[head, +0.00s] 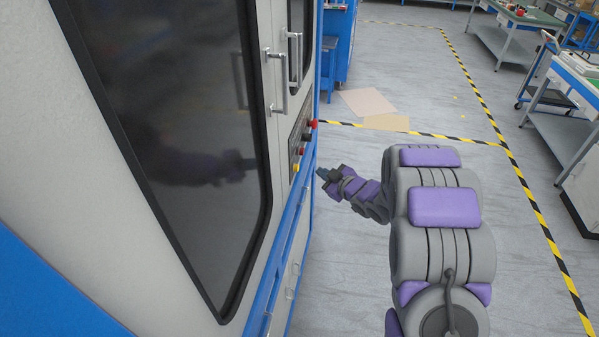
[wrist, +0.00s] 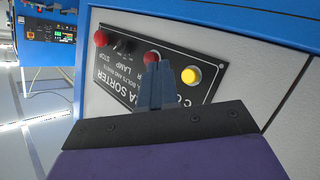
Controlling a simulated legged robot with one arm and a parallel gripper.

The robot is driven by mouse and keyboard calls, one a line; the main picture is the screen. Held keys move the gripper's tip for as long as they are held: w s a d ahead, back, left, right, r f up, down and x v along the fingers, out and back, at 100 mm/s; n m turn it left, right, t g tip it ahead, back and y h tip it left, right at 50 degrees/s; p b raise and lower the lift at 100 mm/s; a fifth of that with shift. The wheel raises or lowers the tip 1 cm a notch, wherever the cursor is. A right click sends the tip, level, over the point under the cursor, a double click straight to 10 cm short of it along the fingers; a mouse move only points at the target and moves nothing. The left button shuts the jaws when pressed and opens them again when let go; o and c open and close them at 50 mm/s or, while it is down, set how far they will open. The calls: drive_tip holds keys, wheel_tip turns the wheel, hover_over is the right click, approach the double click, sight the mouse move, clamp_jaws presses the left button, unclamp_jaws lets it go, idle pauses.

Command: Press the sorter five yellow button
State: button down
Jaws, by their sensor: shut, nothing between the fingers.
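The yellow button (wrist: 190,75) is a round cap on the right part of a black control panel (wrist: 172,92) in the wrist view. In the head view the yellow button (head: 297,167) is small, low on the panel of the tall white and blue cabinet. My gripper (wrist: 155,72) is shut and empty, its fingers pointing at the panel. In the wrist view the fingertips lie left of the yellow button and just below a red button (wrist: 151,58). In the head view my gripper (head: 321,174) is right of the panel, with a small gap. The panel lettering is upside down in the wrist view and partly hidden.
Another red button (wrist: 101,38) and a black knob (wrist: 122,45) are farther left on the panel. Door handles (head: 278,82) stick out from the cabinet above the panel. A blue rail (head: 287,225) runs along its front.

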drive_tip(key=shift+w+a, duration=0.3)
drive_tip(key=shift+a, duration=0.65)
drive_tip(key=shift+w+a, duration=0.25)
drive_tip(key=shift+a, duration=0.7)
idle(0.6)
drive_tip(key=shift+a+r, duration=0.1)
drive_tip(key=shift+a, duration=0.2)
drive_tip(key=shift+w+a, duration=0.2)
drive_tip(key=shift+a, duration=0.25)
idle(0.7)
drive_tip(key=shift+d, duration=0.2)
drive_tip(key=shift+s+d+p, duration=0.3)
drive_tip(key=shift+d+p, duration=0.05)
drive_tip(key=shift+d, duration=0.3)
drive_tip(key=shift+s+d+p, duration=0.25)
drive_tip(key=shift+d+p, duration=0.1)
drive_tip(key=shift+d, duration=0.45)
drive_tip(key=shift+s+d+p, duration=0.25)
drive_tip(key=shift+d+p, duration=0.1)
drive_tip(key=shift+d, duration=0.45)
drive_tip(key=shift+s+d+p, duration=0.25)
drive_tip(key=shift+d+p, duration=0.1)
drive_tip(key=shift+d, duration=0.45)
